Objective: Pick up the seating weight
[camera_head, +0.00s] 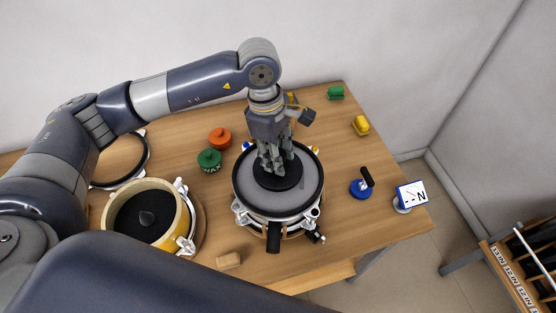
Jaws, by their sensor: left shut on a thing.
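The seating weight (281,183) appears as a black disc on the grey round pad of the clamped ring fixture (238,198) at the middle of the table. My left gripper (276,168) points straight down over the disc, with its fingers shut on the weight's upper part. The fingers hide that grasped part. I cannot tell whether the disc rests on the pad or is just clear of it. My right gripper is not in view.
A yellow-walled round fixture (119,190) stands left on the wooden table (335,222). Green (209,160) and orange (219,138) knobbed weights sit behind. A blue stamp-like tool (361,187) and a small gauge display (410,195) stand right. A wooden block (229,260) lies in front.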

